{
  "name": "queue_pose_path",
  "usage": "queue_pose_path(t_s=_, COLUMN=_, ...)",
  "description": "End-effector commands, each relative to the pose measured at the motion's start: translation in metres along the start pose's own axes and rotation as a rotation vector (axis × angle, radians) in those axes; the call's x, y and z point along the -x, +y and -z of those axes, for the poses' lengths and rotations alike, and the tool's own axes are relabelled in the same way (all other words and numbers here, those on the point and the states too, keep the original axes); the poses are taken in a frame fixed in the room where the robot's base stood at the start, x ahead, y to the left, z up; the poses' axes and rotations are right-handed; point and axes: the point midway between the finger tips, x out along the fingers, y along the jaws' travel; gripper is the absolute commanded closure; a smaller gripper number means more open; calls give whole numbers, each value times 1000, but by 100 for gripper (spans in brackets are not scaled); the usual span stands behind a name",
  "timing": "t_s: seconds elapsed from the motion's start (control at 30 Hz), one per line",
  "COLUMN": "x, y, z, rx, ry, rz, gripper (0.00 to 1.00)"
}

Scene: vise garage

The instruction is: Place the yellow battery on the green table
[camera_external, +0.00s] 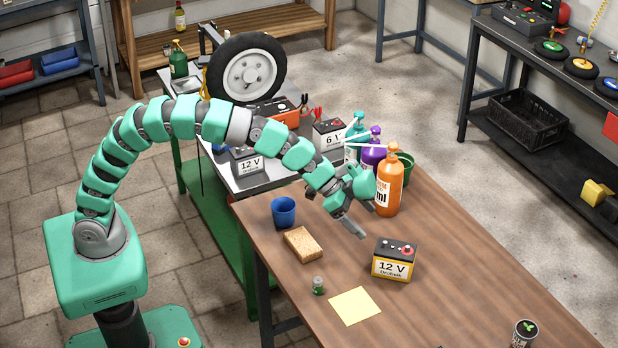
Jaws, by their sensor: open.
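The yellow battery (394,262), black on top with a white "12 V" label, stands upright on the brown wooden table (470,265). The green table (215,210) has a green frame and a grey metal top, and stands behind and left of the wooden table. My gripper (361,222) is open and empty above the wooden table, behind and to the left of the yellow battery and apart from it. Its far finger is partly hidden against the orange bottle.
A blue cup (284,212), sponge (304,245), small jar (318,285) and yellow note (354,306) lie left of the battery. An orange bottle (390,180) stands behind it. The green table holds a wheel (247,68), a 12 V battery (250,163) and a 6 V battery (329,134).

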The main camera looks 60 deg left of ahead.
Motion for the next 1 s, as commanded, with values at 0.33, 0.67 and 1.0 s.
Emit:
queue_pose_path(t_s=0.33, x=-39, y=1, z=-1, rx=-2, ry=-2, rz=-3, gripper=15)
queue_pose_path(t_s=0.67, x=-78, y=1, z=-2, rx=-1, ry=-3, rz=-3, gripper=15)
queue_pose_path(t_s=1.0, x=-92, y=1, z=0, rx=-2, ry=1, rz=-3, gripper=15)
